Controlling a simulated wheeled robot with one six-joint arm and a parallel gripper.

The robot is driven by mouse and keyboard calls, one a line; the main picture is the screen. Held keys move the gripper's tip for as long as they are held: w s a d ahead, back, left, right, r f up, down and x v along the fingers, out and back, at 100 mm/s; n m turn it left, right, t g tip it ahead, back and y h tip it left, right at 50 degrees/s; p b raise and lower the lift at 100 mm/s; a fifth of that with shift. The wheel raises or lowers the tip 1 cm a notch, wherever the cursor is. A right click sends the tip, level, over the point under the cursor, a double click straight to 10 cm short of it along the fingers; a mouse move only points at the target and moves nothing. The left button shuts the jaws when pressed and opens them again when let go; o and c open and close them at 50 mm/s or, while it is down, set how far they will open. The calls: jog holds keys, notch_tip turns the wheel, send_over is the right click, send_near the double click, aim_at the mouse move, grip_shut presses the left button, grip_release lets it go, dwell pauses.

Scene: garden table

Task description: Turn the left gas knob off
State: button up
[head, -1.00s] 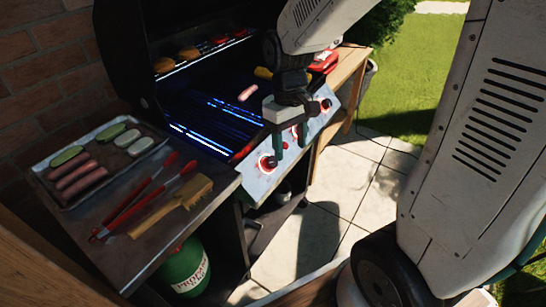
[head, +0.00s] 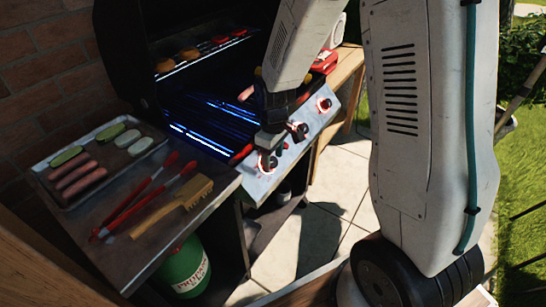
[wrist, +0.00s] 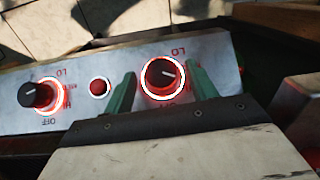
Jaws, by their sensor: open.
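The left gas knob (head: 268,163) is at the near left end of the grill's metal front panel. It also shows in the wrist view (wrist: 160,76), dark, inside a glowing red-white ring, with its pale pointer line towards the picture's right. My gripper (head: 270,148) is at this knob. In the wrist view my gripper (wrist: 163,90) is open, with one green finger on each side of the knob and a small gap on both sides. LO is printed above the knob; the lettering below it is partly hidden by my gripper.
Another knob (wrist: 38,94) with a lit ring and a red button (wrist: 99,88) sit beside it. A far knob (head: 323,104) is lit too. The grill's open cooking area is behind the panel.

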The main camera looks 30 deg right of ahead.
jog(key=shift+f, duration=0.25)
jog(key=c, duration=1)
jog(key=shift+m, duration=0.3)
jog(key=m+y, duration=0.1)
jog(key=m+g+y, duration=0.1)
jog(key=m+y, duration=0.1)
jog(key=shift+w+d+y, duration=0.1)
jog(key=shift+d+y, duration=0.2)
jog(key=shift+d, duration=0.05)
jog(key=m+y, duration=0.4)
jog(key=m, duration=0.1)
jog(key=shift+d+f+y, duration=0.25)
jog(key=shift+y, duration=0.15)
jog(key=shift+m, duration=0.4)
jog(key=o, duration=1)
